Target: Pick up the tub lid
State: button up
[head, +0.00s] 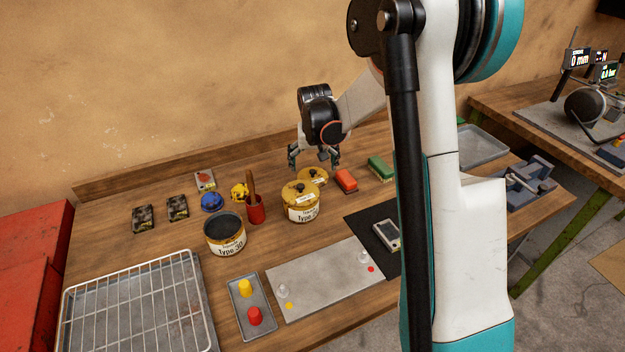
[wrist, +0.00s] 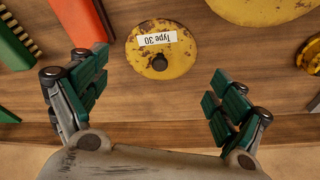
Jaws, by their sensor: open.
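The tub lid (head: 314,174) is a round, worn yellow disc with a dark knob and a white label. It lies on the wooden bench behind a closed yellow tub (head: 300,203). In the wrist view the lid (wrist: 178,58) reads "Type 30" upside down, with its knob facing me. My gripper (head: 314,159) is open and empty just above and behind the lid. In the wrist view my gripper's (wrist: 156,88) green-padded fingers stand wide apart, with the lid ahead of and between them, not touched. An open "Type 30" tub (head: 226,240) with dark contents stands at the front left.
A red block (head: 346,181) and a green block (head: 380,168) lie right of the lid. The closed tub's top (wrist: 265,8) is close by in the wrist view. A red cup (head: 256,210) holding a brown handle stands left. A wire rack (head: 140,300) fills the front left.

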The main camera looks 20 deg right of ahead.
aim_at(313, 172)
jog(key=shift+b+x, duration=1.2)
jog(key=shift+x, duration=1.6)
jog(key=shift+w+r, duration=0.1)
jog(key=shift+w, duration=0.05)
jog(key=shift+r, duration=0.1)
jog(key=c, duration=1.3)
